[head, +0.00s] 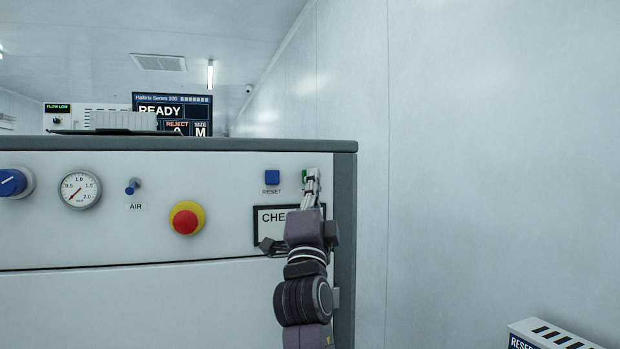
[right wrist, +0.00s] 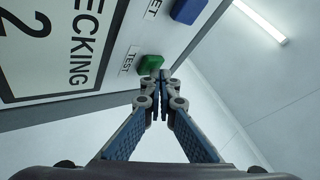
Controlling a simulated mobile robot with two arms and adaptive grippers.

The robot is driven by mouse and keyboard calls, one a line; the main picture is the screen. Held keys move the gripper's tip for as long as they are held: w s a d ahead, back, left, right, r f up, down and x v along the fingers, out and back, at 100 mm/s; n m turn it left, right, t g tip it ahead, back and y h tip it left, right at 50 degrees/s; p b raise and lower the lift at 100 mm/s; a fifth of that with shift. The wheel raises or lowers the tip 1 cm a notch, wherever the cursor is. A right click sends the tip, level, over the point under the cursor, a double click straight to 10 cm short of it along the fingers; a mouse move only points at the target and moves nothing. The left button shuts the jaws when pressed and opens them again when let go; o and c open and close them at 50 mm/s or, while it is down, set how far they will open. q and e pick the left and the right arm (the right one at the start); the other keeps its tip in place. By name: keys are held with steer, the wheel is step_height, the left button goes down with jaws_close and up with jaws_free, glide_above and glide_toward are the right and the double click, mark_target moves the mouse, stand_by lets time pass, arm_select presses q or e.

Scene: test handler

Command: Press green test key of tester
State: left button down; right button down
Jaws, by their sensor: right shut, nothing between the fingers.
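The green TEST key (right wrist: 150,64) sticks out of the tester's front panel (head: 110,234), beside its TEST label, in the right wrist view. In the head view it is mostly hidden behind my right gripper (head: 311,180). That gripper is shut and empty, its fingertips pointing up at the panel. In the right wrist view the closed fingertips (right wrist: 163,75) are right at the lower right edge of the green key. I cannot tell whether they touch it. My left gripper is not in view.
The blue RESET key (head: 272,177) sits just left of the green key. A display (head: 264,223) reading CHECKING 2 is below, partly covered by my arm. A red stop button (head: 187,218), AIR switch (head: 133,186), gauge (head: 80,189) and blue knob (head: 12,182) are further left.

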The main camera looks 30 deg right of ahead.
steer(key=shift+s+a, duration=0.2)
steer(key=shift+s, duration=0.5)
steer(key=shift+s+a+p, duration=0.1)
steer(key=shift+s+a, duration=0.1)
steer(key=shift+s, duration=0.6)
steer(key=shift+s+a+p, duration=0.1)
steer(key=shift+s+a, duration=0.1)
steer(key=shift+s, duration=0.6)
steer(key=shift+s+a+p, duration=0.1)
steer(key=shift+s+a, duration=0.1)
steer(key=shift+s, duration=0.6)
